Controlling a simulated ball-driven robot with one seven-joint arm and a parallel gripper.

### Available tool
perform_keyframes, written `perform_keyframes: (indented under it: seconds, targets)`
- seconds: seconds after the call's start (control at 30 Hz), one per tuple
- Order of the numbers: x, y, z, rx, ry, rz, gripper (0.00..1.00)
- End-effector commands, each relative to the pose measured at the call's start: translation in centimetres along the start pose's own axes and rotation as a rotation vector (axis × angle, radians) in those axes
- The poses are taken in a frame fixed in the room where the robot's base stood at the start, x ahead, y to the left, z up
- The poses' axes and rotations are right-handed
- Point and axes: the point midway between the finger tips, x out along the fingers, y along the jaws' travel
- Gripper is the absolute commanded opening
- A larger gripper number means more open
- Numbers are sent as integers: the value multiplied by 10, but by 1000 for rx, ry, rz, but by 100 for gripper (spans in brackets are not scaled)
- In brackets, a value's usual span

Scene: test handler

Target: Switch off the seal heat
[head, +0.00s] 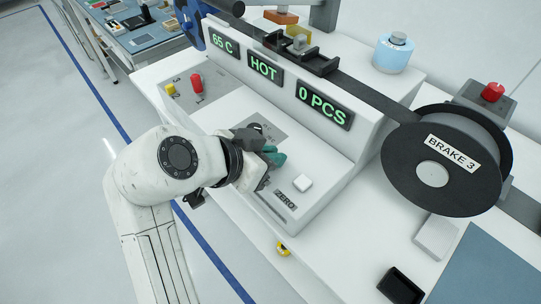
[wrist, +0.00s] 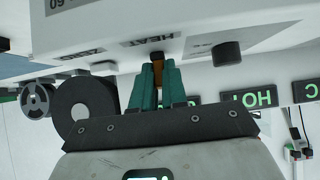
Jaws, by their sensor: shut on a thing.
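The heat switch (wrist: 157,58), a small dark and brown piece beside the HEAT label on the machine's front panel, shows between my fingertips in the wrist view. My gripper (wrist: 158,75) has its teal fingers shut on it. In the head view my gripper (head: 274,156) is down at the panel, and its body and fingers hide the switch. The HOT display (head: 263,68) is lit green, and the temperature display (head: 221,41) reads 65 C.
A dark knob (wrist: 227,52) sits close beside the switch. The white ZERO button (head: 303,183) lies to its other side. Yellow (head: 171,90) and red (head: 196,84) controls stand at the left. The counter display (head: 324,105) reads 0 PCS. A large BRAKE 3 reel (head: 400,165) stands at right.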

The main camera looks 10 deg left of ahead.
Motion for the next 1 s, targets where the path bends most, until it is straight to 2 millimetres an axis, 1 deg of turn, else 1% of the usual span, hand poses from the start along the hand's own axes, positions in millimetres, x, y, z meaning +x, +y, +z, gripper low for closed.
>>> perform_keyframes:
  seconds: [0.3, 0.33, 0.5, 0.6, 0.87, 0.97, 1.0]
  targets:
    - [-1, 0, 0, -1, 3, -2, 0]
    - [-1, 0, 0, -1, 3, -2, 15]
    - [0, 0, 0, -1, 2, -1, 31]
    - [0, 0, 0, -1, 2, -1, 38]
    - [-2, 0, 0, -1, 1, -1, 38]
    - [-10, -1, 0, -1, 2, -2, 38]
    - [-16, -1, 0, -1, 2, -3, 38]
